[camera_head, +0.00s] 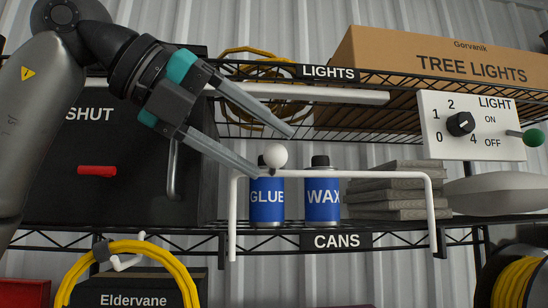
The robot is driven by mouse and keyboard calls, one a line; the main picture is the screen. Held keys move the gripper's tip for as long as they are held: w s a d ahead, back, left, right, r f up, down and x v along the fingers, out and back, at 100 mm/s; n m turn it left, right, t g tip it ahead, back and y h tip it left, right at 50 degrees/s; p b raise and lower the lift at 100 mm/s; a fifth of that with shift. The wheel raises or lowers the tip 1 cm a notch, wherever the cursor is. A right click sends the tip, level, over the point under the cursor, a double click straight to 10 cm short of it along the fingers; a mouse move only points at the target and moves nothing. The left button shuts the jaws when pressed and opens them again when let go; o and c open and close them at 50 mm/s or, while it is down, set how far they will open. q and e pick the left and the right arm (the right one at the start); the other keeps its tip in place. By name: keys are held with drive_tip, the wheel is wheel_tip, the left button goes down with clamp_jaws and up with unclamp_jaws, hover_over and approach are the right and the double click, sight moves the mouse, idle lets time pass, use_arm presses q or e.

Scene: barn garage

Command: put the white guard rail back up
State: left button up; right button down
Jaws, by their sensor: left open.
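The white guard rail (378,174) spans the front of the cans shelf. Its long bar is level in the picture, and a bent leg runs down at each end past the shelf's front edge. A white ball knob (275,156) shows near the bar's left part. My left gripper (272,153) comes in from the upper left with its fingers open. The knob appears between the two fingertips; I cannot tell whether either finger touches it. Behind the rail stand a blue GLUE can (266,203) and a blue WAX can (321,205). My right gripper is not in view.
A wire shelf labelled LIGHTS (330,72) is above, with a TREE LIGHTS box (440,60). A switch panel (480,125) with a green-tipped lever (533,138) is at right. A black SHUT cabinet (130,200) is at left. Grey stacked slabs (395,190) stand right of the cans.

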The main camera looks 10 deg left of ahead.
use_arm(q)
drive_tip(key=v, duration=1.2)
drive_tip(key=shift+a, duration=0.15)
